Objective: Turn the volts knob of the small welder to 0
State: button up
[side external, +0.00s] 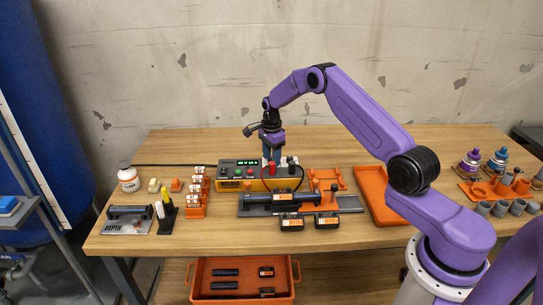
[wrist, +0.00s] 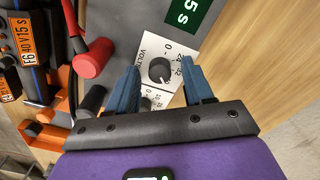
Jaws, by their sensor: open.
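The small welder (side external: 241,186) is a yellow-and-dark box with a green display, standing on the table. Its volts knob (wrist: 160,70) is a round black knob on a white label plate, with VOLTS, a 0 and other numbers printed around it. I cannot tell for sure where its pointer stands. My gripper (wrist: 161,73) is open, pointing down over the welder, with one blue finger on each side of the volts knob. I cannot tell whether the fingers touch it. In the side view, my gripper (side external: 272,156) hides that part of the panel.
A second knob (wrist: 147,103) sits close by, partly hidden by my gripper. A red plug (wrist: 94,58) and a black plug (wrist: 93,98) with cables stand beside the panel. A dark pipe fixture (side external: 285,199) is in front of the welder. An orange tray (side external: 375,205) lies to the right.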

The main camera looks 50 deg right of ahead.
grip_shut()
